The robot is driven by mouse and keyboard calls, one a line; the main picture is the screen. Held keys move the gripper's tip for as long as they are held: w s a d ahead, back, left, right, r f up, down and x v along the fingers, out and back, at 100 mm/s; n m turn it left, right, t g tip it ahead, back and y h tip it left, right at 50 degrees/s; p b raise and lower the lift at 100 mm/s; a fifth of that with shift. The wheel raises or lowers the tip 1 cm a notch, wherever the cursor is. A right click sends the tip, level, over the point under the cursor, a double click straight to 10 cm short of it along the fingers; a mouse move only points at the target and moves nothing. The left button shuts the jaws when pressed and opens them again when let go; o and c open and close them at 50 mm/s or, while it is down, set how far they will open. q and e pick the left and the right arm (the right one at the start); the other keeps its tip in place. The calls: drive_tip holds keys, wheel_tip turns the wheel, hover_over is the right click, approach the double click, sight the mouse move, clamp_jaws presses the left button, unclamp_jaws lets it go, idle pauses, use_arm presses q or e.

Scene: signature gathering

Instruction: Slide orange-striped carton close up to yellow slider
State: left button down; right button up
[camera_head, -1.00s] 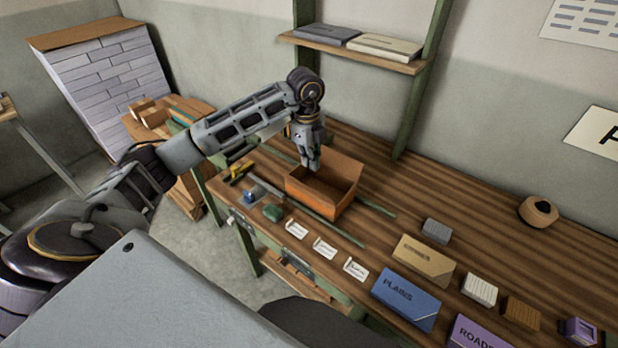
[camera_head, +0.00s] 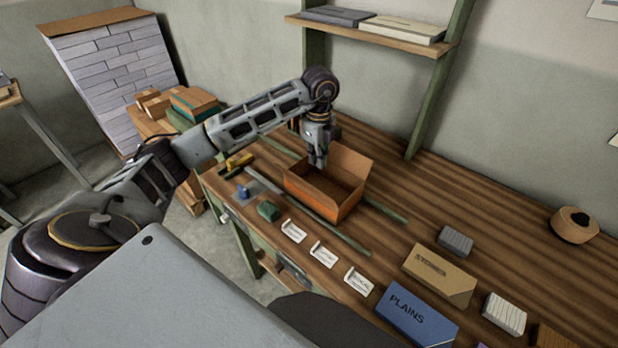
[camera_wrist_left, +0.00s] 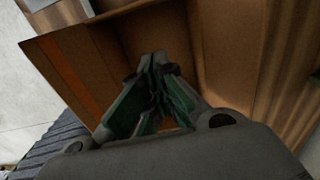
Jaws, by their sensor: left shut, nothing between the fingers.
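The orange-striped carton (camera_head: 314,199) stands open-topped on the workbench, with a raised flap at its back right. In the left wrist view its brown inside (camera_wrist_left: 225,50) and an orange stripe fill much of the picture. The yellow slider (camera_head: 237,162) lies to the left of the carton near the bench's left end, with a gap between them. My left gripper (camera_head: 317,163) points down into the carton's opening. Its green fingers (camera_wrist_left: 155,95) are closed together with nothing between them. Whether they touch a carton wall I cannot tell. My right gripper is out of view.
Green strips (camera_head: 325,230) run along the bench before and behind the carton. A green block (camera_head: 268,211), a small blue item (camera_head: 243,192) and white cards (camera_head: 323,254) lie in front. Labelled boxes (camera_head: 438,273) stand to the right. Bare bench lies behind the carton's right side.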

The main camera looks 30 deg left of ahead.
sight(317, 182)
use_arm(q)
drive_tip(key=shift+r, duration=0.1)
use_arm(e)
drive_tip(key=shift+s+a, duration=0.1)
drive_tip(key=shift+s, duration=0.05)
use_arm(q)
wheel_tip(317, 182, down, 10)
drive_tip(key=shift+f+p, duration=0.1)
drive_tip(key=shift+p, duration=0.5)
drive_tip(key=shift+w+a+p, duration=0.1)
drive_tip(key=shift+a+p, duration=0.2)
drive_tip(key=shift+a, duration=1.65)
drive_tip(key=shift+w, duration=0.1)
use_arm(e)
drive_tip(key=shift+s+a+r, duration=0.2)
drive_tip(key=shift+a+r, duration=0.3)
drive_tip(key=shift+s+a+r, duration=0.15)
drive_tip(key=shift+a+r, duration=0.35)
use_arm(q)
drive_tip(key=shift+a, duration=0.1)
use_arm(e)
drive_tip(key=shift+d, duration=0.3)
